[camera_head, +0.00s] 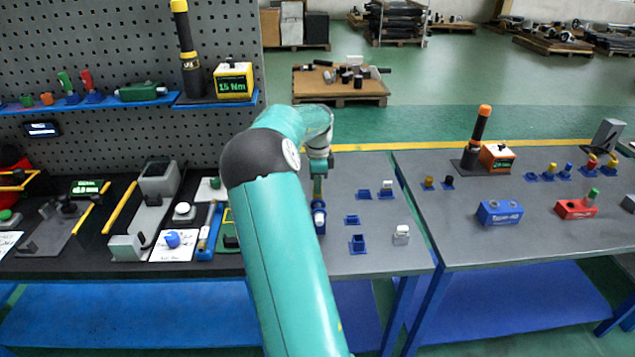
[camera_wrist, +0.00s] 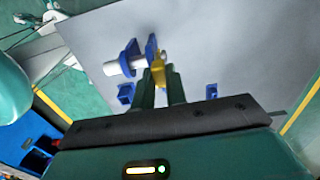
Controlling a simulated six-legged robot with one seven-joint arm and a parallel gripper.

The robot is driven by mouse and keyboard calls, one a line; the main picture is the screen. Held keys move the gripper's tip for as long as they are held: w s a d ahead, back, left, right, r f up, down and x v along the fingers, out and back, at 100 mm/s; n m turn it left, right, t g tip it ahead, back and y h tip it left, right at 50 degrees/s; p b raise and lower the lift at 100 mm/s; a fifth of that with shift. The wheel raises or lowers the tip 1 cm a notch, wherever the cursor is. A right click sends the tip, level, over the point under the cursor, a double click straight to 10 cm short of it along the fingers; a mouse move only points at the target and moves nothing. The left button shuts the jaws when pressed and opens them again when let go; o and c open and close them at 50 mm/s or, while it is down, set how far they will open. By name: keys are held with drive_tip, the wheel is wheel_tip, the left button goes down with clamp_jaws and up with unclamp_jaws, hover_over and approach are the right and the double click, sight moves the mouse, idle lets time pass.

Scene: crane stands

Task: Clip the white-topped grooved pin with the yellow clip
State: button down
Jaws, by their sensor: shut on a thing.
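My gripper (camera_wrist: 158,84) is shut on the small yellow clip (camera_wrist: 158,73), which sits between the dark green fingertips in the wrist view. The white pin (camera_wrist: 112,68) runs through the blue upright stand (camera_wrist: 128,52), its thick white end pointing left in the picture. The clip is at the pin's right end, close beside the stand's right plate (camera_wrist: 151,47). Whether the clip is around the groove or only next to it cannot be told. In the head view my gripper (camera_head: 318,186) is over the blue stand (camera_head: 319,219); the clip is hidden there.
Small blue holders (camera_head: 352,220) stand nearby on the grey table (camera_head: 375,262). Another blue holder (camera_head: 358,244) and a white block (camera_head: 401,235) are to the right.

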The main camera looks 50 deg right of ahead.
drive_tip(key=shift+f, duration=0.3)
drive_tip(key=c, duration=1.3)
unclamp_jaws()
drive_tip(key=shift+c, duration=0.2)
drive_tip(key=shift+r, duration=0.15)
drive_tip(key=shift+r, duration=2.4)
wheel_tip(320, 180, up, 14)
